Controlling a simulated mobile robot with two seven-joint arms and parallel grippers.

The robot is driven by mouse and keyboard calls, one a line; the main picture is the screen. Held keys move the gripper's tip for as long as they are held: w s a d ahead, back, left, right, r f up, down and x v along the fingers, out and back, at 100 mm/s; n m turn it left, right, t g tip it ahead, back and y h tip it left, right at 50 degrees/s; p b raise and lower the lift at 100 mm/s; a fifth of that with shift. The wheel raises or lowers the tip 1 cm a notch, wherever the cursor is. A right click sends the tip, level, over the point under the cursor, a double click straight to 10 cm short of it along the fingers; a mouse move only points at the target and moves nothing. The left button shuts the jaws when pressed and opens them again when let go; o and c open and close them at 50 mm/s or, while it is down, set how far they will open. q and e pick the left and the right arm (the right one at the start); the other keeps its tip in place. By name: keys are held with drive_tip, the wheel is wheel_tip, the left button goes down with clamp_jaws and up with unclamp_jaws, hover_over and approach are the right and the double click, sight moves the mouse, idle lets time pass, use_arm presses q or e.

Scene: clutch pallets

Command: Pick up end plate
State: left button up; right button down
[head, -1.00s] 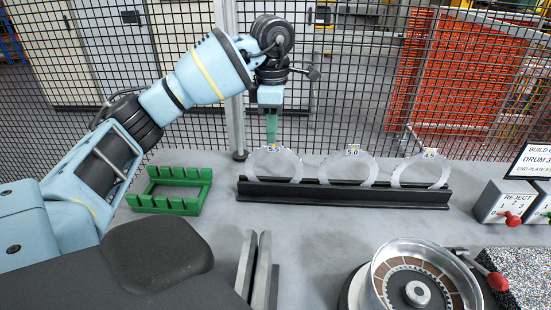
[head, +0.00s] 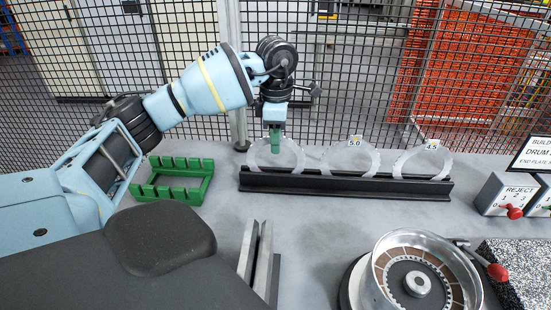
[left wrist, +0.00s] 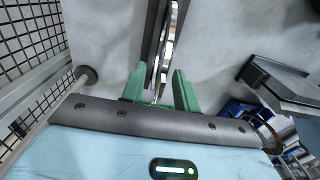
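Three clear ring-shaped end plates stand upright in a black rack on the bench. The left plate (head: 262,158) has its label hidden behind my left gripper. The middle plate (head: 350,161) is labelled 5.0 and the right plate (head: 422,162) 4.5. My left gripper (head: 274,148) has green fingers and points down at the top of the left plate. In the left wrist view, the thin edge of that plate (left wrist: 162,60) lies between the two spread fingers (left wrist: 160,92), with a gap showing. The right gripper is not in view.
The black rack (head: 345,187) holds the plates. A green slotted rack (head: 172,190) stands left of it. A metal drum (head: 382,285) with brown friction segments is at front right. A reject box (head: 510,190) and build sign (head: 536,155) stand at right. A mesh fence runs behind.

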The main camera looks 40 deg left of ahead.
use_arm(q)
drive_tip(key=shift+f, duration=0.8)
drive_tip(key=shift+c, duration=0.2)
clamp_jaws()
drive_tip(key=shift+r, duration=0.1)
idle(0.5)
